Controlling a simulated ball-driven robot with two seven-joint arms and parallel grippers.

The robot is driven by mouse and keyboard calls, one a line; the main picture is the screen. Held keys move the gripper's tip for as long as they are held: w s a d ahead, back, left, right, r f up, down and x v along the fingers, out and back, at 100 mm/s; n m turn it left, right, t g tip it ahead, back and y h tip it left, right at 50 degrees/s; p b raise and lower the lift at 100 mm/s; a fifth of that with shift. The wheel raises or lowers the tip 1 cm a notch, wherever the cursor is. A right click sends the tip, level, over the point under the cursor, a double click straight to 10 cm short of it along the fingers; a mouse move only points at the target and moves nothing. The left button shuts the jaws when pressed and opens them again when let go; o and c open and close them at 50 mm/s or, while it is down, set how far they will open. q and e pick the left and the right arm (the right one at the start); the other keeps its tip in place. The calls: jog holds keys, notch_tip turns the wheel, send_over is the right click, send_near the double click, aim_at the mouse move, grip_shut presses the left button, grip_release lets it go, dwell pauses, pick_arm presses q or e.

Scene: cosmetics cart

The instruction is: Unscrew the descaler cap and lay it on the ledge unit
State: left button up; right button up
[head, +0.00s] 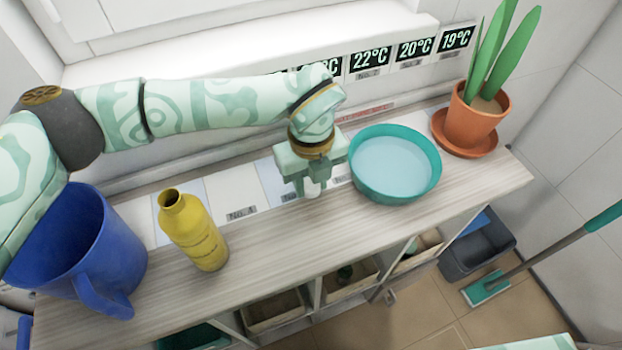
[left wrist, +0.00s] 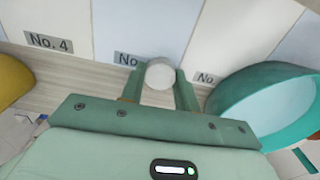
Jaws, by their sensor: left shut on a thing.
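The yellow descaler bottle (head: 198,235) stands on the ledge unit (head: 290,237), its mouth open and dark with no cap on it. Its edge shows at the left of the left wrist view (left wrist: 10,80). My left gripper (head: 312,190) is over the ledge top, between the bottle and the teal basin, pointing down. In the left wrist view, its fingers are shut on a round whitish cap (left wrist: 159,74). My right gripper is not in view.
A teal basin (head: 362,188) of pale liquid stands close right of my left gripper. A blue jug (head: 88,255) is at the left, a potted plant (head: 474,118) at the far right. Bare ledge lies between bottle and basin. Numbered panels line the back; open compartments lie below.

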aim_at(311, 185)
pick_arm(q)
jog(key=shift+f, duration=0.1)
jog(key=o, duration=1.1)
notch_tip(311, 185, up, 12)
jog(key=p, duration=0.2)
jog(key=shift+r+p, duration=0.2)
jog(key=shift+p, duration=0.15)
